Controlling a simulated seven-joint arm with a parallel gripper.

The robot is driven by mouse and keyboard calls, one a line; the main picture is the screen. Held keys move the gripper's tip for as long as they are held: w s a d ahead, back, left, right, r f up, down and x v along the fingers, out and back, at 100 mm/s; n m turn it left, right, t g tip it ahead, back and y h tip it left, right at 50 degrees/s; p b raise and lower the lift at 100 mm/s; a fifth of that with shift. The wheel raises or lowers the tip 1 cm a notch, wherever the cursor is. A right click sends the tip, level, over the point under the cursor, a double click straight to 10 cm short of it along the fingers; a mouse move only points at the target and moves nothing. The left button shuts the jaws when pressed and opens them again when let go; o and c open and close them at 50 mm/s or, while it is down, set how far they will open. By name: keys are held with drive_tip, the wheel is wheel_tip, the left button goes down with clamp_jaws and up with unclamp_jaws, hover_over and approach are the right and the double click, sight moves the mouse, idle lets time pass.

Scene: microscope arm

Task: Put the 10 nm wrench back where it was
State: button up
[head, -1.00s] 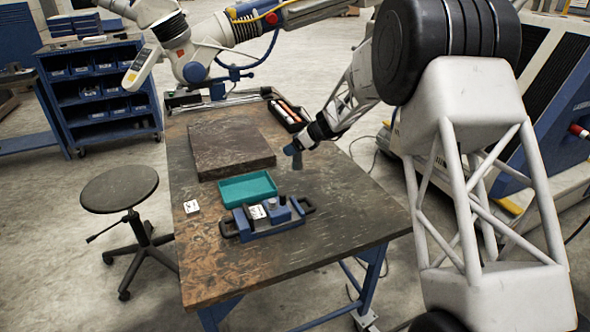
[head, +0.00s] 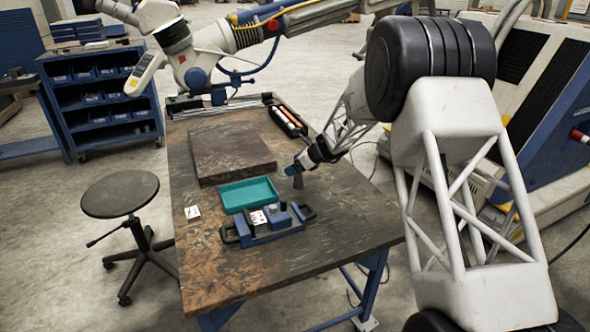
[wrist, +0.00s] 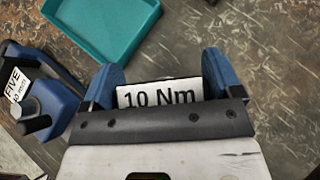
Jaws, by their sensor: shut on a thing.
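My gripper (head: 291,170) is over the right part of the workbench, to the right of the teal tray. In the wrist view my gripper (wrist: 161,88) has its blue fingers on either side of a white label reading "10 Nm" on the wrench (wrist: 160,95). It is shut on this wrench. In the head view a short grey part, seemingly the wrench (head: 298,182), shows just below the fingers. Most of the wrench is hidden, and I cannot tell whether it touches the bench.
A blue fixture with black handles (head: 270,236) stands in front of the teal tray (head: 248,194). A dark square slab (head: 230,155) lies behind it. A black tray (head: 287,121) with orange-red tools is at the back right. The bench's front right is clear.

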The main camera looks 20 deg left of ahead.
drive_tip(key=shift+f, duration=0.8)
drive_tip(key=shift+f, duration=0.1)
drive_tip(key=o, duration=1.7)
drive_tip(key=shift+c, duration=0.2)
drive_tip(key=shift+v, duration=0.9)
drive_tip(key=v, duration=1)
